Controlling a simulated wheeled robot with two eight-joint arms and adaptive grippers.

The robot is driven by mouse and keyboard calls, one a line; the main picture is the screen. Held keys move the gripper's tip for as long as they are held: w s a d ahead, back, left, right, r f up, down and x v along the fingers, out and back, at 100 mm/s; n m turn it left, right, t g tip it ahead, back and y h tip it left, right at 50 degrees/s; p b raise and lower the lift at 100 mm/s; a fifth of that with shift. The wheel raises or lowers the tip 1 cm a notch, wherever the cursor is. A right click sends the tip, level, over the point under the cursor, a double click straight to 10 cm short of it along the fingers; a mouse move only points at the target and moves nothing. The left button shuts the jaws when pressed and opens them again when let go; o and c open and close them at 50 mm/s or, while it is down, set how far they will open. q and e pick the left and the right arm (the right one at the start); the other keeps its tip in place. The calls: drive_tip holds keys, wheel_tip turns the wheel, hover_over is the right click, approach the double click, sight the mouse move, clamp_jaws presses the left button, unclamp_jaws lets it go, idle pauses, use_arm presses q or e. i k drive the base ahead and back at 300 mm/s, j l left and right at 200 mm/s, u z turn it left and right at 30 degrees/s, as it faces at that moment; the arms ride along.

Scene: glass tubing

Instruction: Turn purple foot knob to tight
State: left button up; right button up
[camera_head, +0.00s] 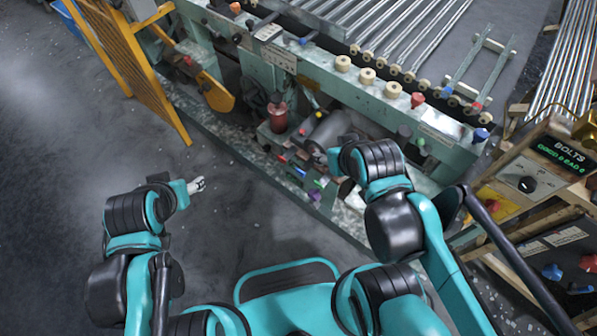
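A small purple knob (319,183) sits low at the foot of the green machine, among other small coloured knobs. My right arm reaches over the machine's base just right of the purple knob. The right arm's end (335,162) is mostly hidden behind its own dark wrist, so its fingers and any contact with the knob cannot be made out. My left gripper (197,185) is small and pale, held over bare floor well to the left of the knob. Nothing shows in it, and its finger opening is too small to tell.
The green machine (300,70) carries metal tubes and pale rollers. A blue knob (314,195), a green knob (300,171) and a red cylinder (278,117) are nearby. A yellow guard (135,70) stands at left. A "BOLTS" box (528,184) stands at right. Floor at left is clear.

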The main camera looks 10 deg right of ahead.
sight(313, 195)
drive_tip(key=z, duration=1.05)
drive_tip(key=j+z, duration=0.55)
drive_tip(key=z, duration=0.3)
drive_tip(key=k+j+z, duration=0.15)
drive_tip(key=z, duration=0.25)
drive_tip(key=k+j+z, duration=0.15)
drive_tip(key=z, duration=0.25)
drive_tip(key=k+j+z, duration=0.15)
drive_tip(key=j+z, duration=0.15)
drive_tip(key=z, duration=0.15)
drive_tip(key=k+j+z, duration=0.2)
drive_tip(key=k+j, duration=0.3)
drive_tip(key=k+j+z, duration=0.2)
drive_tip(key=k+j, duration=0.2)
drive_tip(key=k, duration=0.2)
drive_tip(key=j, duration=0.4)
drive_tip(key=i+j, duration=0.25)
drive_tip(key=j, duration=0.1)
